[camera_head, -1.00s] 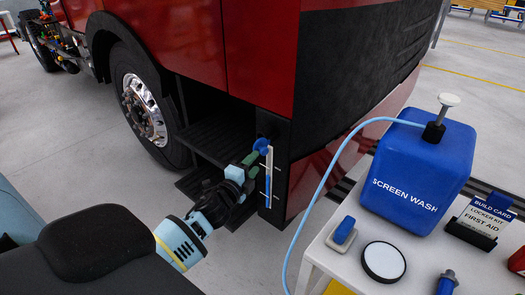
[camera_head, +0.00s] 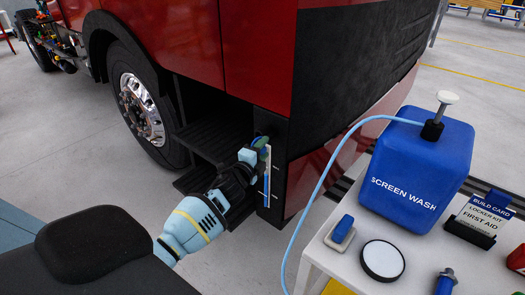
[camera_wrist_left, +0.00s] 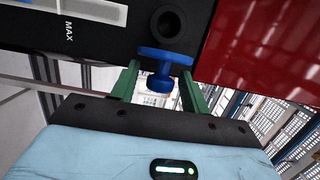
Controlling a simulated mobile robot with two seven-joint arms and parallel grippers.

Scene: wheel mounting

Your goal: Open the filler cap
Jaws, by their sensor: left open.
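The filler cap (camera_wrist_left: 160,66) is blue with a T-shaped grip. In the left wrist view it sits between the two green fingers of my left gripper (camera_wrist_left: 160,74), with gaps on both sides. A dark round opening (camera_wrist_left: 170,22) shows just beyond the cap. I cannot tell whether the cap is still joined to its rim. In the head view my left gripper (camera_head: 259,146) is at the dark corner panel of the red truck (camera_head: 245,45), and its fingers mostly hide the cap. My right gripper is not in view.
A level strip (camera_head: 267,180) runs down the panel below the cap, and its MAX mark shows in the wrist view. Black steps (camera_head: 215,145) are to the left. A blue screen wash canister (camera_head: 415,170) with a hose (camera_head: 320,185) stands on a white table (camera_head: 330,262) at right.

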